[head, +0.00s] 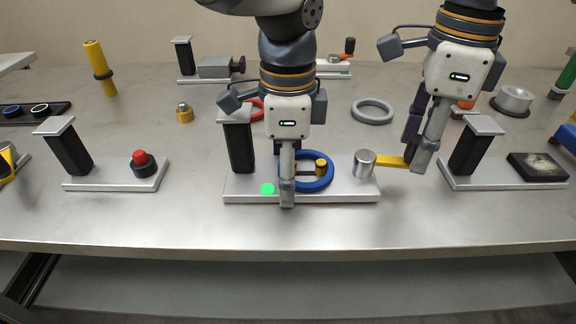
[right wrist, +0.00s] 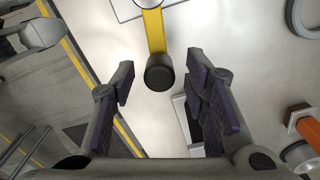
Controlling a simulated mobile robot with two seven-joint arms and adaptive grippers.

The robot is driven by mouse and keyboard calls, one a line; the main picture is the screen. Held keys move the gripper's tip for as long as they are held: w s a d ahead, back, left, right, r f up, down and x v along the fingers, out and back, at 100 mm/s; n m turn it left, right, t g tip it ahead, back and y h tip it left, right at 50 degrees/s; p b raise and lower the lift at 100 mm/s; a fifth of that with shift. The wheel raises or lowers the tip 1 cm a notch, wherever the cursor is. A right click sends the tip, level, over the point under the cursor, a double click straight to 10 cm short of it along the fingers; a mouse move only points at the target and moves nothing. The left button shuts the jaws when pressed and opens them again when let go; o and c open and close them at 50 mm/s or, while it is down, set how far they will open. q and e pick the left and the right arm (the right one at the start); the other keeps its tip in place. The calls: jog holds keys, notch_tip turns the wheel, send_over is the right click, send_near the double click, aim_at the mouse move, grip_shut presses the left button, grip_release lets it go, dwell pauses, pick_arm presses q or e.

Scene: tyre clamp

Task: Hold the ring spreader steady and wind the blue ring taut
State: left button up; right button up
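The blue ring (head: 327,184) lies on a grey metal base (head: 345,197) at the middle of the table. A yellow post (head: 321,166) and a dark bar, apparently the spreader, show inside the ring. My left gripper (head: 287,190) reaches down at the ring's left side and hides part of it; its grip is hidden. A silver drum (head: 364,165) at the base's right end carries a yellow crank arm (head: 391,161). In the right wrist view the crank ends in a black knob (right wrist: 160,73). My right gripper (right wrist: 163,88) is open, with the knob between or just beyond its fingertips.
A bright green spot (head: 268,188) shows on the base. A black post (head: 240,145) stands at its left. Other bases stand left, with a red button (head: 140,157), and right, with a dark pad (head: 538,167). A grey ring (head: 373,111) lies behind.

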pick_arm(q)
jog(key=shift+d, duration=0.1)
pick_arm(e)
jog(key=shift+r, duration=0.1)
pick_arm(q)
jog(key=shift+r, duration=0.1)
pick_arm(e)
notch_tip(320, 180, up, 7)
jog(key=shift+f, duration=0.1)
dwell(0.4)
pick_arm(q)
jog(key=o, duration=1.6)
jog(key=shift+o, duration=0.2)
notch_tip(320, 180, up, 12)
